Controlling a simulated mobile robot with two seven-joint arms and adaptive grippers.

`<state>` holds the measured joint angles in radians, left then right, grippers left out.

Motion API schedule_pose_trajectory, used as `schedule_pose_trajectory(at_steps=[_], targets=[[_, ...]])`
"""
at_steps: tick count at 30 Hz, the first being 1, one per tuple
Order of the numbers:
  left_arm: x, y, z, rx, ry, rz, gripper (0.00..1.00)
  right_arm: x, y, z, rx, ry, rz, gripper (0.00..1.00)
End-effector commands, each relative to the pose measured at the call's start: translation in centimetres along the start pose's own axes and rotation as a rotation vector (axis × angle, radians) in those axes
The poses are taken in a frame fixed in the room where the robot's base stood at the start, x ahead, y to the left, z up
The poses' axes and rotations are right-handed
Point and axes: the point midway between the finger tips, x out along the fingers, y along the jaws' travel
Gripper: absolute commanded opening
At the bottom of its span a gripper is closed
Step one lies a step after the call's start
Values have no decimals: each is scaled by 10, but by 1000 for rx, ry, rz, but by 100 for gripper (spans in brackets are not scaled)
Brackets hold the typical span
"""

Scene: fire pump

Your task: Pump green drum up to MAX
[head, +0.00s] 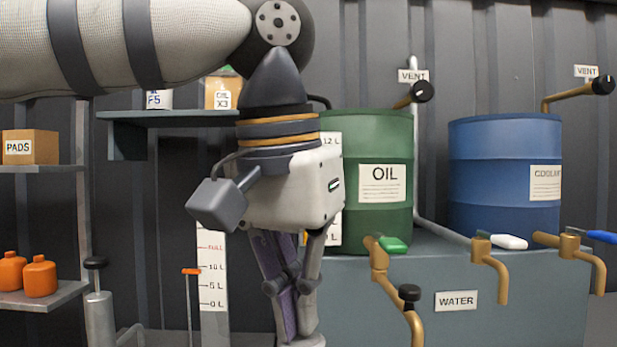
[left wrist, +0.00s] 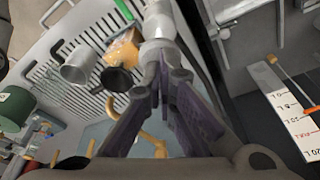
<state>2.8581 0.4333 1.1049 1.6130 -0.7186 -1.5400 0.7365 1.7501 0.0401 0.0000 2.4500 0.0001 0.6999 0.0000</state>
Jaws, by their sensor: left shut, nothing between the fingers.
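The green drum (head: 385,225), labelled OIL, stands upright on a grey-blue bench behind my left gripper. A white scale strip (head: 331,142) marked "12 L" is at its left side, mostly hidden by my gripper; I see no MAX mark. My left gripper (head: 297,335) points down in front of the bench, left of the green drum, its fingers shut and empty. Its closed fingers (left wrist: 163,88) also show in the left wrist view. A grey pump cylinder with a black handle (head: 96,263) stands at the lower left. My right gripper is not in view.
A blue drum (head: 480,185) stands right of the green one. Brass taps with green (head: 393,244), white (head: 509,242) and blue handles project from the bench front. A floor scale (head: 213,285) and an orange-topped rod (head: 190,272) stand left of my gripper. A grated tray (left wrist: 48,50) holds containers.

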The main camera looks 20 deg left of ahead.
Motion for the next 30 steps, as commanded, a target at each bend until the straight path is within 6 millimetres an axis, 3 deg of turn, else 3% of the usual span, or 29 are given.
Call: schedule_pose_trajectory(at_steps=[30], targets=[[41,0,9,0,-4,0,0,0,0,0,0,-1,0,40]])
